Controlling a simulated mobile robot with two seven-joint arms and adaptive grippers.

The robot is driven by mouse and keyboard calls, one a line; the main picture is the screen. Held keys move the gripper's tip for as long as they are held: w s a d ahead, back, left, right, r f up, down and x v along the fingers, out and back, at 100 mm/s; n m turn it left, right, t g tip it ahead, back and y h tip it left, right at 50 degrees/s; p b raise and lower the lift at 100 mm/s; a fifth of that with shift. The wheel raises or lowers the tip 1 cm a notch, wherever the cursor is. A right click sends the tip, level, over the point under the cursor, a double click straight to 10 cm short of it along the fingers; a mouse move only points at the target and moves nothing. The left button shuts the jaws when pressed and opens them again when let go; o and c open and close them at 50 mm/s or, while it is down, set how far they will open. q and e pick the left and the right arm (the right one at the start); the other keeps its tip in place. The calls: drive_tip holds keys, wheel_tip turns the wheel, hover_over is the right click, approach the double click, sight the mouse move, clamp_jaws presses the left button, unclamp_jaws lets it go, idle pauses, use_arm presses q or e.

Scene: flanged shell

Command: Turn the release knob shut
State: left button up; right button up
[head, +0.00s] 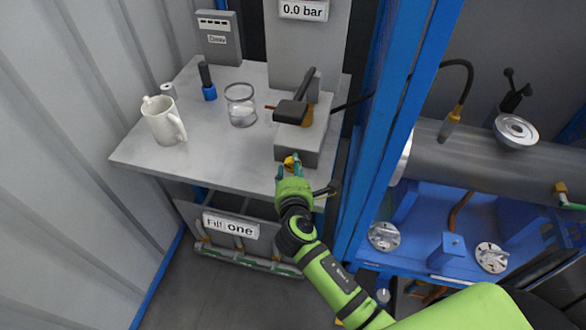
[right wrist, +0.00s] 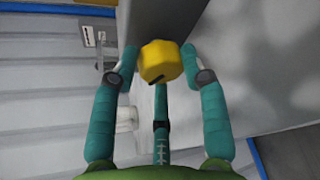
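The release knob (head: 291,162) is small and yellow, on the front face of a grey block at the table's front right edge. In the right wrist view the yellow knob (right wrist: 160,62) is faceted, with a dark mark on its lower face. My right gripper (head: 289,172) has teal fingers that reach the knob from the front. In the right wrist view the fingertips (right wrist: 159,66) bend inward on both sides of the knob, with a third finger under it. They appear to touch it. My left gripper is not in view.
A lever device (head: 296,112) sits on the grey block (head: 300,145). A blue post (head: 385,130) rises close to the right.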

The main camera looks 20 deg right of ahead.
drive_tip(key=shift+d, duration=0.1)
drive_tip(key=shift+f, duration=0.1)
drive_tip(key=shift+d+f+m+t+b, duration=0.1)
drive_tip(key=shift+f+m+t+b, duration=0.25)
drive_tip(key=shift+m+b, duration=0.6)
drive_tip(key=shift+r+b, duration=0.15)
drive_tip(key=shift+b, duration=0.2)
drive_tip(key=shift+r+y, duration=0.15)
drive_tip(key=shift+y, duration=0.15)
drive_tip(key=o, duration=1.1)
drive_tip(key=shift+d, duration=0.1)
